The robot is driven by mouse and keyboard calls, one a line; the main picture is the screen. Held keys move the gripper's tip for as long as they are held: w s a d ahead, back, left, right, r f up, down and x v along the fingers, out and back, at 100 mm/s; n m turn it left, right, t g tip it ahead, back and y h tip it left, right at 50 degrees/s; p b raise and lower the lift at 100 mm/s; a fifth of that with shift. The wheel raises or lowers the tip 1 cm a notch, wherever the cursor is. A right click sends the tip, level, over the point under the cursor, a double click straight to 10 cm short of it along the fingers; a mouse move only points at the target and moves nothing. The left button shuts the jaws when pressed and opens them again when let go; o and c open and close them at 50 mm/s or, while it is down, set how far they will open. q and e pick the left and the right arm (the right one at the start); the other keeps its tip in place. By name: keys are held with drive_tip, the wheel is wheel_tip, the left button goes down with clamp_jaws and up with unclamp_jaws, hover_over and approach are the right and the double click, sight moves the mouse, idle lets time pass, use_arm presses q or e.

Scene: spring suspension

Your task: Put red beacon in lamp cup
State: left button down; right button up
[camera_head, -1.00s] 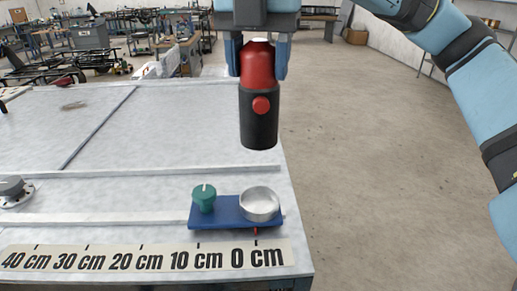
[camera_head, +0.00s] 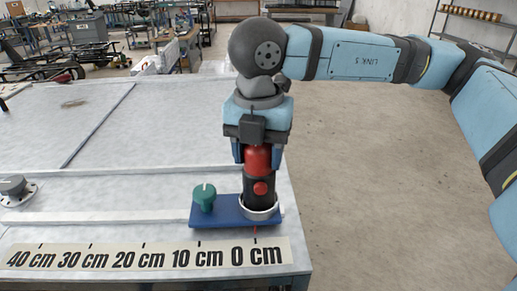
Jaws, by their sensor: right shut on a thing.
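The red beacon (camera_head: 259,162) has a red top, a dark lower body and a round red button on its front. My right gripper (camera_head: 258,154) comes from above and is shut on its red top. The beacon is upright, and its dark lower end is inside the rim of the silver lamp cup (camera_head: 262,213). The cup sits on the right part of a blue base plate (camera_head: 224,217). Whether the beacon touches the cup floor is hidden. My left gripper is not in view.
A green knob (camera_head: 204,196) stands on the blue plate, left of the cup. A ruler strip (camera_head: 145,256) lies along the table's front edge. A grey flanged knob (camera_head: 14,188) is at far left. The white table's (camera_head: 120,195) right edge is close to the plate.

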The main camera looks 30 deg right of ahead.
drive_tip(key=shift+f, duration=0.15)
drive_tip(key=o, duration=1.3)
drive_tip(key=shift+c, duration=0.2)
drive_tip(key=shift+r, duration=0.35)
wheel_tip(320, 180, up, 11)
drive_tip(key=shift+a+r+b, duration=0.1)
drive_tip(key=shift+r+b, duration=0.05)
drive_tip(key=shift+b, duration=0.45)
drive_tip(key=shift+r, duration=0.25)
